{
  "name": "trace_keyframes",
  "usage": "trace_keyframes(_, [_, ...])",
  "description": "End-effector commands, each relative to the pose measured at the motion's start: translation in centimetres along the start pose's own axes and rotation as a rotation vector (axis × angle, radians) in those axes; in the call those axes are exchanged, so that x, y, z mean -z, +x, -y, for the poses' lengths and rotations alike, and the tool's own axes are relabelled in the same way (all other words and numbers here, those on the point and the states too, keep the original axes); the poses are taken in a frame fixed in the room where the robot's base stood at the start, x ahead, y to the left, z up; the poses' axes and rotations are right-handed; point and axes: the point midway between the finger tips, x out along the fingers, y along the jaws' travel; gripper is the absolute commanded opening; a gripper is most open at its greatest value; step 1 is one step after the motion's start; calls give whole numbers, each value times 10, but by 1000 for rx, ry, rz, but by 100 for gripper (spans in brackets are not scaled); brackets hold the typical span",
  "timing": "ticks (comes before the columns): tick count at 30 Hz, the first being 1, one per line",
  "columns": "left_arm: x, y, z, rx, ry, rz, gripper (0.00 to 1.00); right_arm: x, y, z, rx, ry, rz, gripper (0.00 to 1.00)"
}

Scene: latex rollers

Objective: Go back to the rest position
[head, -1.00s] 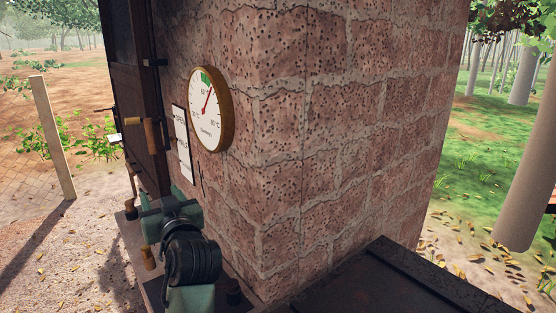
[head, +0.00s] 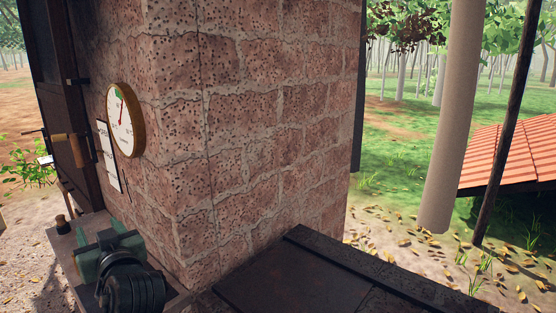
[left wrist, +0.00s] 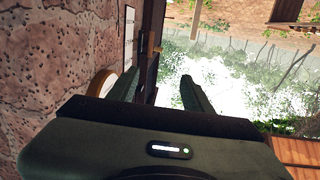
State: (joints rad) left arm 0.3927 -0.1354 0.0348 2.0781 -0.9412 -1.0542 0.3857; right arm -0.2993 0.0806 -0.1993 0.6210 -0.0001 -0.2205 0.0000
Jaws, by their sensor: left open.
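My left arm comes in at the lower left of the head view, with its green and black gripper (head: 92,262) in front of the brick wall's corner; its fingertips are largely hidden there. In the left wrist view the two fingers of my left gripper (left wrist: 160,90) stand apart with nothing between them. They are near the wall, by the round dial. My right gripper is not in view.
A brick building (head: 250,130) fills the middle, with a round gauge (head: 125,120), a paper sign (head: 108,155) and a dark door (head: 62,90) at left. A dark flat-topped box (head: 300,270) is at the front. A post (head: 452,120) and tiled roof (head: 515,150) stand at right.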

Motion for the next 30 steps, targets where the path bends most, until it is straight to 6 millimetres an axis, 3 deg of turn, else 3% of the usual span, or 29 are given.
trace_keyframes(11, [-77, -21, 1, -88, 87, 159, 50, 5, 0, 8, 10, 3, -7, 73])
trace_keyframes(17, [-147, -52, 4, -184, 174, 315, 50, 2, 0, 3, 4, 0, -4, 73])
trace_keyframes(20, [-193, -81, 10, -257, 238, 430, 50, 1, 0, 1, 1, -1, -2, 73])
trace_keyframes(24, [-266, -144, 26, -402, 353, 636, 50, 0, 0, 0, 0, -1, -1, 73])
trace_keyframes(30, [-324, -224, 49, -573, 466, 851, 50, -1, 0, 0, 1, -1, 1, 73])
